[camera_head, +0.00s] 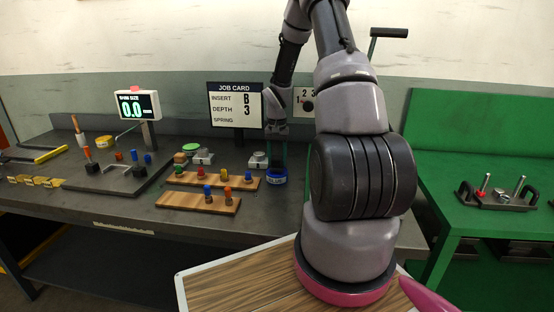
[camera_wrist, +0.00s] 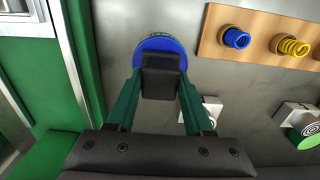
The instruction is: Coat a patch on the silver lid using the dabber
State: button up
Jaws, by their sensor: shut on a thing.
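My gripper (camera_wrist: 161,90) has its green fingers closed on a dark block-like handle, which I take to be the dabber (camera_wrist: 162,72). The dabber is over a round blue pot (camera_wrist: 153,44) with a pale label; whether it touches the pot or is inside it I cannot tell. In the head view my gripper (camera_head: 276,165) is above the blue pot (camera_head: 277,180) at the bench's right part. A pale block with a round silver top, perhaps the silver lid (camera_head: 258,157), stands just left of it. In the wrist view my right finger partly hides this block (camera_wrist: 208,108).
Two wooden boards (camera_head: 198,202) hold coloured pegs and springs left of the pot. Another silver piece (camera_head: 203,157) and a green disc (camera_head: 191,147) stand behind them. A job card (camera_head: 235,104) and a gauge display (camera_head: 134,105) stand at the back. A green bench (camera_head: 490,222) is at right.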

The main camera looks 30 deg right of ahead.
aim_at(277, 157)
jog(key=shift+f, duration=0.6)
dwell(1.1)
jog(key=shift+r, duration=0.15)
jog(key=shift+r, duration=3.4)
jog(key=shift+s, duration=0.15)
